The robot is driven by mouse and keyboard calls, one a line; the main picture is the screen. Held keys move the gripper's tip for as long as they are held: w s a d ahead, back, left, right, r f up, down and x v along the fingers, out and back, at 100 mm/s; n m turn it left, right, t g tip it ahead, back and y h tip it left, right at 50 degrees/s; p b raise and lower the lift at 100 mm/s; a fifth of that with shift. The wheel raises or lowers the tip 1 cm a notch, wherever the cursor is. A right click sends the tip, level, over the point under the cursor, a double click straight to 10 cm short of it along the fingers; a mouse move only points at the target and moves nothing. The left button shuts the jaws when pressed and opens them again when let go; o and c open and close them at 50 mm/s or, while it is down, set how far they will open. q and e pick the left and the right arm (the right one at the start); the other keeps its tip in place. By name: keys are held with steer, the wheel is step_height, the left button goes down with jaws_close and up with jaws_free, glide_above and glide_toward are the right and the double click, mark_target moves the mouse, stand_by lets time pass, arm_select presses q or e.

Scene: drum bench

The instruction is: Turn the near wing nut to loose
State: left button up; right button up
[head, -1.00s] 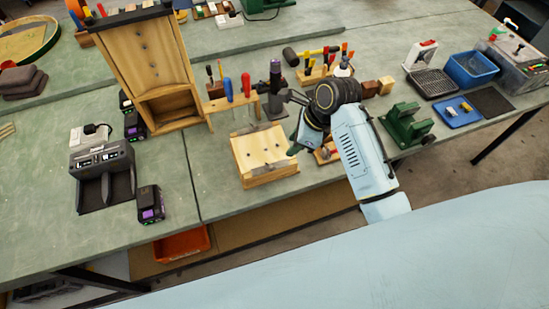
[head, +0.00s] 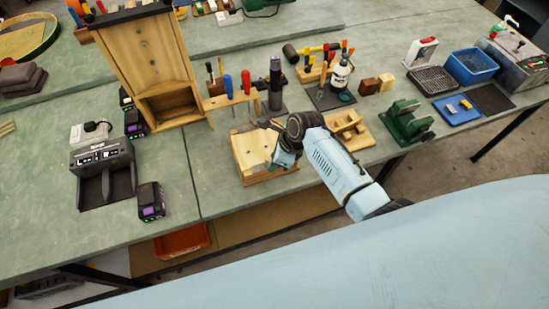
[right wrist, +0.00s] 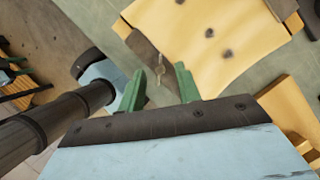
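A low wooden piece (head: 251,153) sits near the bench's front edge in the head view. What looks like its top fills the upper right of the right wrist view (right wrist: 225,30), with several dark spots. A dark brown bar (right wrist: 150,52) lies at its edge, and a small metal piece, seemingly the wing nut (right wrist: 160,72), stands by the bar. My right gripper (head: 277,163) is at the right side of the wooden piece. In the right wrist view its green fingers (right wrist: 160,87) are apart, with the metal piece visible between them and no clear contact. My left gripper is not in view.
A tool rack (head: 230,100), a dark upright cylinder (head: 275,75) and a tall wooden box (head: 150,65) stand behind.

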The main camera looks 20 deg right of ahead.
steer(key=shift+f, duration=0.1)
steer(key=shift+c, duration=0.3)
jaws_close()
steer(key=shift+n, duration=0.3)
